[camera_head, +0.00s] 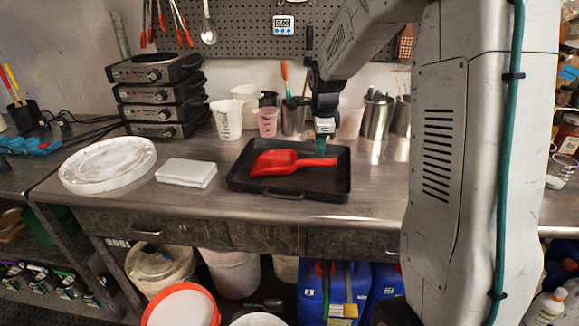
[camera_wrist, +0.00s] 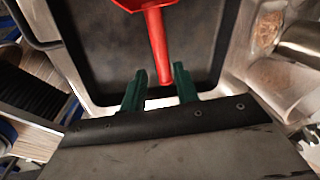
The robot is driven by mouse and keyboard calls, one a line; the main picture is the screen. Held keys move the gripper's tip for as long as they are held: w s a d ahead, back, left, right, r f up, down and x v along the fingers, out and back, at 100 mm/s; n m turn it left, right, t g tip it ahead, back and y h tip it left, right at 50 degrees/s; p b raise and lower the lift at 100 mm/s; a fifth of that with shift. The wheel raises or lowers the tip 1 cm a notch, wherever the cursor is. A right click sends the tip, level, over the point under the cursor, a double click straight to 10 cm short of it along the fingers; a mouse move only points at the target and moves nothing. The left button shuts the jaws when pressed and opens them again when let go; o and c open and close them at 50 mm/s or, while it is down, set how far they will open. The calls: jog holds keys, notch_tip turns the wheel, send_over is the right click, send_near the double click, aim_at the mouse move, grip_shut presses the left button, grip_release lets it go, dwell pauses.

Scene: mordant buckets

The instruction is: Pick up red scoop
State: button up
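The red scoop (camera_head: 285,162) lies in a black tray (camera_head: 262,187) on the metal bench, with its bowl to the left and its handle pointing right. My gripper (camera_head: 322,143) points down over the handle end. In the wrist view the two green fingers of my gripper (camera_wrist: 160,88) stand apart, with the end of the red scoop's handle (camera_wrist: 157,42) showing between them. Whether the fingers touch the handle cannot be told. Most of the bowl is cut off at the top of the wrist view.
A white block (camera_head: 186,173) and a round white lid (camera_head: 108,165) lie left of the tray. Measuring jugs (camera_head: 226,119), a pink cup (camera_head: 267,121) and steel containers (camera_head: 375,117) stand behind it. Stacked hot plates (camera_head: 158,95) stand at the back left.

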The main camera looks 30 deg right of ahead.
aim_at(320, 160)
jog(key=shift+m, duration=0.3)
jog(key=f, duration=0.2)
jog(key=w+f, duration=0.1)
jog(key=f, duration=0.2)
jog(key=d+f, duration=0.1)
jog(key=f, duration=0.2)
jog(key=shift+w+d+f, duration=0.1)
jog(key=shift+w+f, duration=0.05)
jog(key=shift+w, duration=0.05)
grip_shut()
